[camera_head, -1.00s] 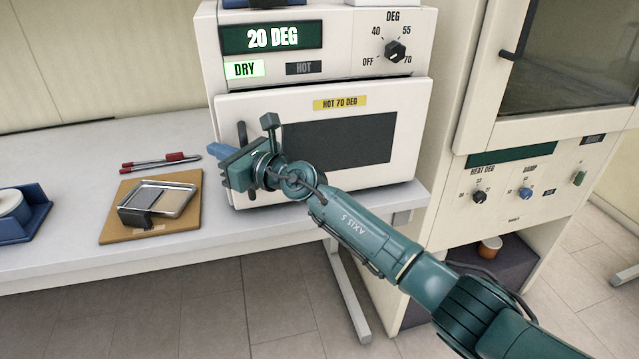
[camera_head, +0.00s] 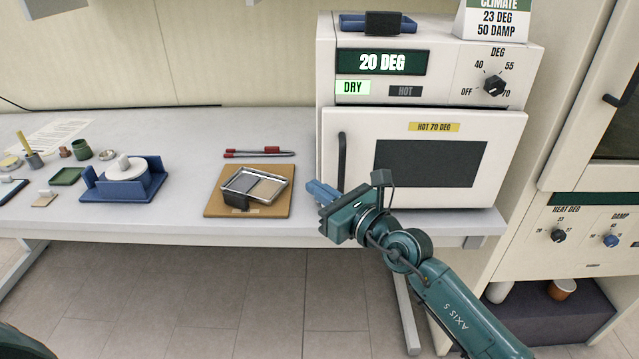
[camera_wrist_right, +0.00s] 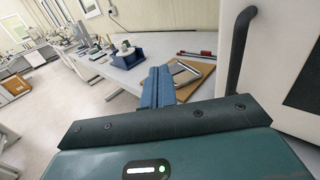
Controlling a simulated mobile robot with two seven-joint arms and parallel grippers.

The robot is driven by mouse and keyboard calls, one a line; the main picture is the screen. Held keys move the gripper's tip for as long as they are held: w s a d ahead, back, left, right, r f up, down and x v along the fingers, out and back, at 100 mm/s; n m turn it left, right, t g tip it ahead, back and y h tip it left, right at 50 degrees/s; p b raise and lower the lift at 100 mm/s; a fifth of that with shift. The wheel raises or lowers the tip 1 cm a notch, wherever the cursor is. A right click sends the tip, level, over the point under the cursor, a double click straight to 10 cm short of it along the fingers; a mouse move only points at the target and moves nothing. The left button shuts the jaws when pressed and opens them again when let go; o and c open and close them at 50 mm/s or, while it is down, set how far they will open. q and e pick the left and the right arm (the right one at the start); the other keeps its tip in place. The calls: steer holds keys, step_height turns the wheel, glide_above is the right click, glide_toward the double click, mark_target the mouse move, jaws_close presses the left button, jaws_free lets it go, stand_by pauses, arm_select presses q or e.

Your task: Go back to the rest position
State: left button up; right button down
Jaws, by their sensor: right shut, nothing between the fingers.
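My right gripper (camera_head: 322,193) is shut and empty, in front of the lower left corner of the white oven (camera_head: 450,190). Its blue fingers (camera_wrist_right: 158,88) lie together in the right wrist view. The oven door is closed, with its dark vertical handle (camera_head: 342,160) just above the gripper; the fingers look apart from it. The handle also shows at the right of the right wrist view (camera_wrist_right: 240,50). The oven display (camera_head: 383,62) reads 20 DEG, and DRY is lit. My left gripper is not in view; a dark green curved part shows at the lower left corner.
A wooden board (camera_head: 275,206) with a metal tray (camera_head: 257,184) lies left of the gripper. A blue holder with a white roll (camera_head: 124,178) and several small pots stand farther left. A cabinet (camera_head: 585,255) stands at the right.

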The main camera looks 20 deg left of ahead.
steer(key=s+d+f+m+t+h, duration=0.35)
steer(key=d+f+m, duration=0.45)
steer(key=m, duration=0.7)
steer(key=s+d+f+m+t+h, duration=0.35)
steer(key=d+f+m+h, duration=0.2)
steer(key=d+m, duration=0.65)
steer(key=s+d+f+m+g+h, duration=0.1)
steer(key=s+d+f+m+g, duration=0.2)
steer(key=s+f+m, duration=0.5)
steer(key=s+d+f+m+g+h, duration=0.2)
steer(key=s+d+f+m, duration=0.4)
steer(key=s+m, duration=0.3)
steer(key=shift+s+d+f+m+g+h, duration=0.3)
steer(key=shift+s+f+m+g, duration=0.1)
steer(key=shift+f+g, duration=0.5)
